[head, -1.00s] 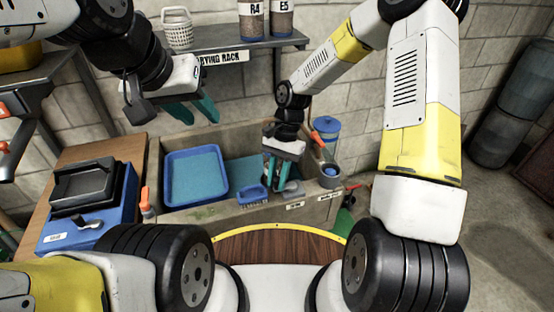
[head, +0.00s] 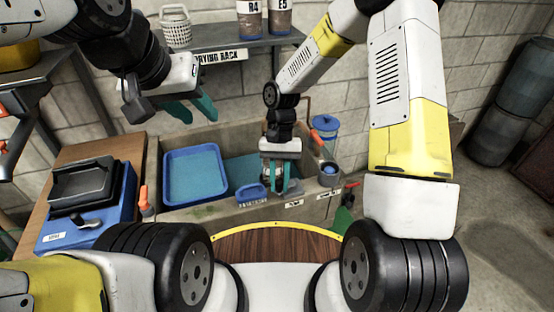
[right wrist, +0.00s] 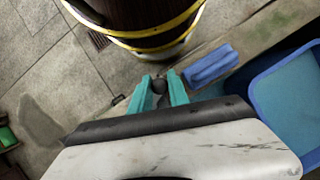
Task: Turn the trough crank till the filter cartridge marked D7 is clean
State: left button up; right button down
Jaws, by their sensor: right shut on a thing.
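The grey trough (head: 215,212) stands against the wall, with teal water inside. My right gripper (head: 278,188) is at its front edge. In the right wrist view its teal fingers (right wrist: 159,88) are shut on a dark round knob (right wrist: 159,86), seemingly the trough crank's handle; the rest of the crank is mostly hidden. My left gripper (head: 198,112) is open and empty in the air above the trough's left part. Two cartridges marked R4 (head: 250,22) and E5 (head: 280,22) stand on the drying rack. I see no D7 marking.
A blue tray (head: 166,187) sits at the trough's left end, and a blue brush (head: 250,193) lies on its front edge. A blue machine with a black lid (head: 82,180) stands on the left bench. A grey cup (head: 328,174) and blue bucket (head: 326,127) are right.

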aim_at(293, 186)
jog(key=n, duration=0.1)
jog(key=n+h, duration=0.1)
jog(key=n, duration=0.1)
jog(key=shift+s+d, duration=0.4)
jog(key=d+n+h, duration=0.1)
jog(key=n, duration=0.1)
jog(key=d+n+t, duration=0.1)
jog(key=n, duration=0.1)
jog(key=d+n+h, duration=0.1)
jog(key=n, duration=0.1)
jog(key=shift+s+n+h, duration=0.3)
jog(key=shift+s+n, duration=0.1)
jog(key=shift+w+d+n+t, duration=0.1)
jog(key=shift+d+n+t, duration=0.25)
jog(key=shift+n, duration=0.45)
jog(key=shift+w+d+n+t, duration=0.1)
jog(key=shift+d+n+t, duration=0.15)
jog(key=shift+n+t, duration=0.4)
jog(key=shift+n+h, duration=0.25)
jog(key=shift+h, duration=0.05)
jog(key=c, duration=1.3)
grip_release()
jog(key=shift+o, duration=0.2)
